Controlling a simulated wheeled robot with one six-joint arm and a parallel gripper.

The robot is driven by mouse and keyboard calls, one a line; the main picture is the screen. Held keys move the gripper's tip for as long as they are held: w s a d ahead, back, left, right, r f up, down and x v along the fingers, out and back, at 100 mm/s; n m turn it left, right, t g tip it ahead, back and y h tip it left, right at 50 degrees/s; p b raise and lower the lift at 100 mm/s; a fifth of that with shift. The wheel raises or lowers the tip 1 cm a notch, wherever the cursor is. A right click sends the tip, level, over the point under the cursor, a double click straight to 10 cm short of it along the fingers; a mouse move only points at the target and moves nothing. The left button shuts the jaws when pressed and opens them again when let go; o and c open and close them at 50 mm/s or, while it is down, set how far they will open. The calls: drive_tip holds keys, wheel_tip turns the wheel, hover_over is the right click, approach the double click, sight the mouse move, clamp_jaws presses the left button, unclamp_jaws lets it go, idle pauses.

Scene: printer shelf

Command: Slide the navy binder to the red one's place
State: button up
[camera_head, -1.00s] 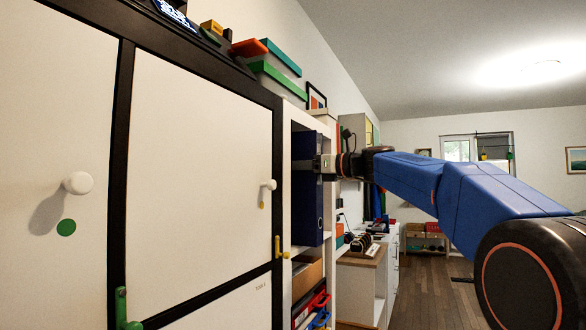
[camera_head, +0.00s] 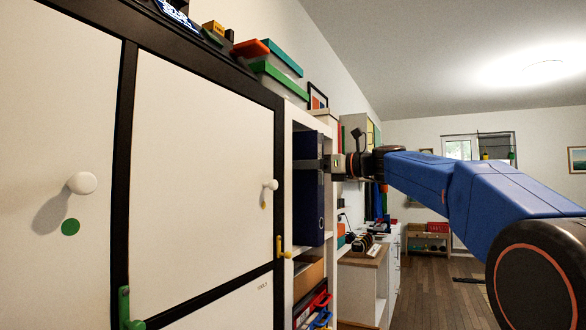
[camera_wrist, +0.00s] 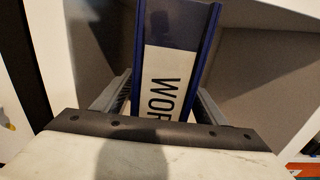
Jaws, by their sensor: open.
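The navy binder (camera_head: 309,208) stands upright in the white shelf unit, just right of the cabinet door in the head view. Its spine, with a white label reading "WOR", fills the middle of the wrist view (camera_wrist: 170,60). My gripper (camera_head: 312,164) is open at the binder's upper half. In the wrist view its fingers (camera_wrist: 163,100) lie on either side of the spine. I cannot tell whether either finger touches it. I cannot make out a red binder in this compartment in either view.
The white shelf unit's right post (camera_head: 331,215) stands close beside the binder. The cabinet door (camera_head: 205,170) with a white knob (camera_head: 271,185) is on the left. A cardboard box (camera_head: 308,276) and red and blue items lie on the shelf below. Open floor (camera_head: 430,290) is at the right.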

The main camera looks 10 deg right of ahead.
drive_tip(key=v, duration=1.5)
drive_tip(key=shift+s, duration=0.1)
drive_tip(key=shift+a, duration=0.1)
drive_tip(key=s+a+f+n+g+h, duration=0.1)
drive_tip(key=s+a+f+n+h, duration=0.15)
drive_tip(key=s+f, duration=0.45)
drive_tip(key=s+a+f+n+g+h, duration=0.2)
drive_tip(key=a+f+n, duration=0.15)
drive_tip(key=f, duration=0.75)
drive_tip(key=s+a+f+n+g+h, duration=0.1)
drive_tip(key=s+a+f+n+h, duration=0.15)
drive_tip(key=s+f, duration=0.45)
drive_tip(key=s+d+f+n+h, duration=0.2)
drive_tip(key=s+f+n, duration=0.3)
drive_tip(key=f, duration=0.5)
drive_tip(key=s+d+f+n+g+h, duration=0.1)
drive_tip(key=s+d+f+n+h, duration=0.1)
drive_tip(key=s+f+n, duration=0.4)
drive_tip(key=s+d+f+n+g+h, duration=0.1)
drive_tip(key=s+f+n, duration=0.5)
drive_tip(key=f, duration=0.8)
drive_tip(key=shift+s+d+f+h, duration=0.2)
drive_tip(key=shift+s+d+h, duration=0.6)
drive_tip(key=shift+h, duration=0.4)
